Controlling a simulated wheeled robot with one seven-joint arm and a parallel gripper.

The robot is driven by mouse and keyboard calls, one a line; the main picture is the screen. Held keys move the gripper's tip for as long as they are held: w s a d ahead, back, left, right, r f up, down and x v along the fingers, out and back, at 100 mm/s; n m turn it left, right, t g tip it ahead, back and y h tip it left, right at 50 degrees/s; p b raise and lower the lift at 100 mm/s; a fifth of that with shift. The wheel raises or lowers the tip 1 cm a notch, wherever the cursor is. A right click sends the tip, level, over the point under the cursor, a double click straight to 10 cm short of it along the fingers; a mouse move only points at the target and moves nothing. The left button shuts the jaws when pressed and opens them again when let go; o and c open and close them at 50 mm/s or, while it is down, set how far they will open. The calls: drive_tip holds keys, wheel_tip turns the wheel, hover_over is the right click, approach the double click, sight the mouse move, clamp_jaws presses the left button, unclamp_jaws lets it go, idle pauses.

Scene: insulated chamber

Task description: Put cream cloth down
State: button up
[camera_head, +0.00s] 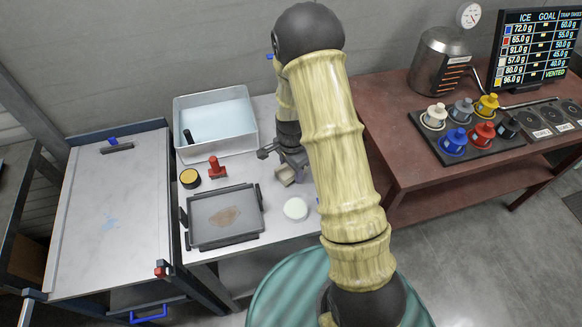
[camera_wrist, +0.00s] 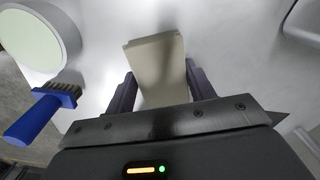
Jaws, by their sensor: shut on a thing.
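The cream cloth (camera_wrist: 158,60) is a folded, flat-sided piece held between the two fingers of my gripper (camera_wrist: 157,88) in the wrist view. In the head view the cream cloth (camera_head: 286,176) shows small at the tip of my gripper (camera_head: 281,165), over the white table (camera_head: 268,211). My gripper is shut on it. The table surface lies beyond the cloth in the wrist view. I cannot tell whether the cloth touches the table. My arm hides part of the table to the right.
A tray with a brown patch (camera_head: 242,191), a white round dish (camera_head: 295,208), a red-handled tool (camera_head: 216,168), a yellow-topped tin (camera_head: 189,178) and a water basin (camera_head: 238,148) stand nearby. A blue-handled brush (camera_wrist: 40,112) lies beside the dish. Some bare table surrounds the cloth.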

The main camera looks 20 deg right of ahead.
drive_tip(key=shift+f, duration=0.2)
drive_tip(key=o, duration=1)
drive_tip(key=shift+o, duration=0.2)
drive_tip(key=shift+r, duration=0.15)
drive_tip(key=shift+w+r, duration=0.15)
drive_tip(key=shift+r, duration=0.2)
wheel_tip(320, 180, up, 12)
drive_tip(key=b, duration=0.1)
drive_tip(key=shift+f, duration=0.25)
